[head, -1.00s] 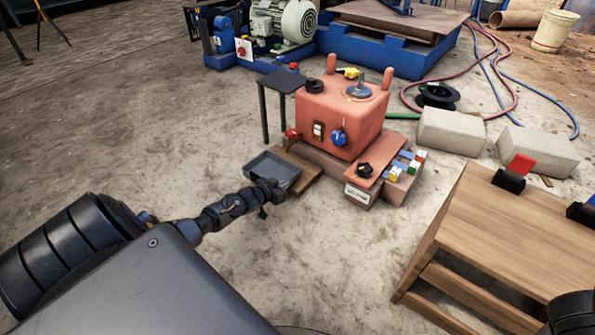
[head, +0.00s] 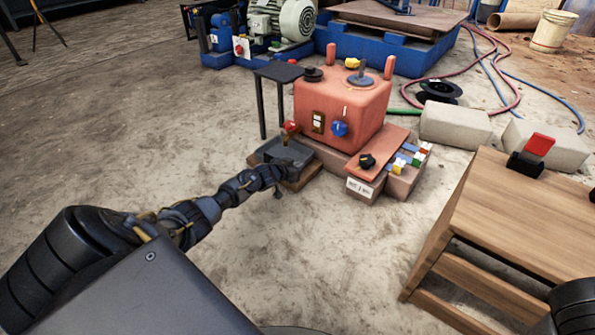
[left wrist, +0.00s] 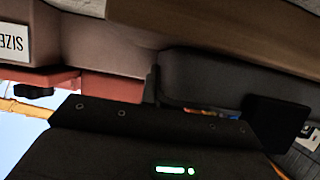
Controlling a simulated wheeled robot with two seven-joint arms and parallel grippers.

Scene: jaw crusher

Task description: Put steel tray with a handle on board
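The steel tray (head: 271,151) is a shallow grey tray beside the red machine. It is over the brown wooden board (head: 305,174), whose right and front edges show. I cannot tell whether the tray rests fully on it. My left gripper (head: 278,181) is at the tray's near side and appears shut on its handle; the grip itself is hidden. The left wrist view shows the grey tray side (left wrist: 215,75) close to the gripper, with the board (left wrist: 230,22) across the top. My right gripper is not in view.
The red machine (head: 340,108) stands just right of the tray, with a small black table (head: 278,74) behind the tray. A wooden bench (head: 510,220) is at the right, and concrete blocks (head: 455,126) lie beyond. Floor in front is clear.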

